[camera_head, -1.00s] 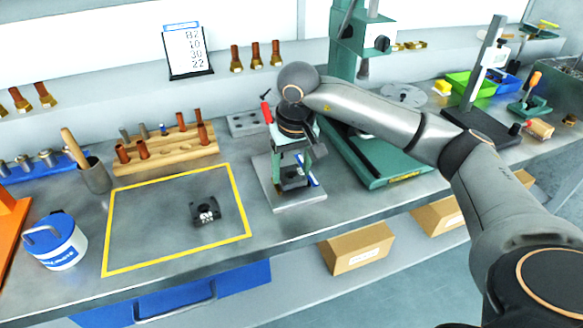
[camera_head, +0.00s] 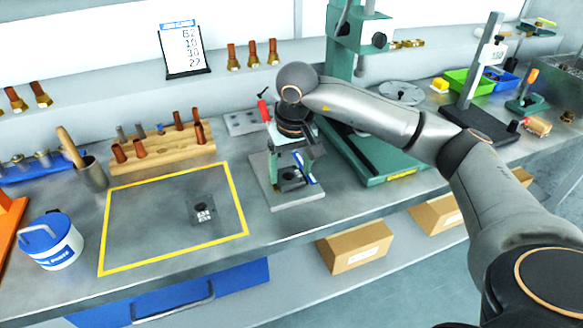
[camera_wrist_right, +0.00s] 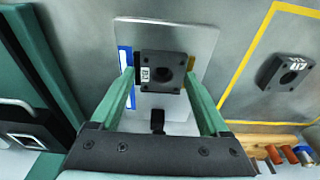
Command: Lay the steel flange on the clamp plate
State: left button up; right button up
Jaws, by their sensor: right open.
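My right gripper (camera_head: 293,165) is open over the grey clamp plate (camera_head: 283,203), its green fingers pointing down. A dark square flange with a round hole and a white label (camera_head: 291,177) lies on the plate between the fingertips. In the right wrist view this flange (camera_wrist_right: 163,71) sits between the open fingers (camera_wrist_right: 161,80), over the pale plate (camera_wrist_right: 205,40); whether a finger touches it I cannot tell. A second, similar square piece (camera_head: 202,210) lies inside the yellow outline; it also shows in the right wrist view (camera_wrist_right: 285,72). My left gripper is out of sight.
A red-handled part (camera_head: 264,110) stands behind the plate. A green machine base (camera_head: 385,165) is close on the right. A wooden rack (camera_head: 165,152) and a blue-white tub (camera_head: 50,242) stand to the left. The yellow-outlined area (camera_head: 150,225) is mostly clear.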

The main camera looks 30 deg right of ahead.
aim_at(292, 183)
jog(key=shift+s+a+f, duration=0.1)
jog(key=shift+a+f, duration=0.15)
jog(key=shift+a, duration=0.15)
jog(key=shift+r+p, duration=0.3)
jog(key=shift+p, duration=0.05)
notch_tip(292, 183, up, 13)
jog(key=s+p, duration=0.1)
jog(key=shift+s, duration=0.2)
jog(key=shift+f, duration=0.15)
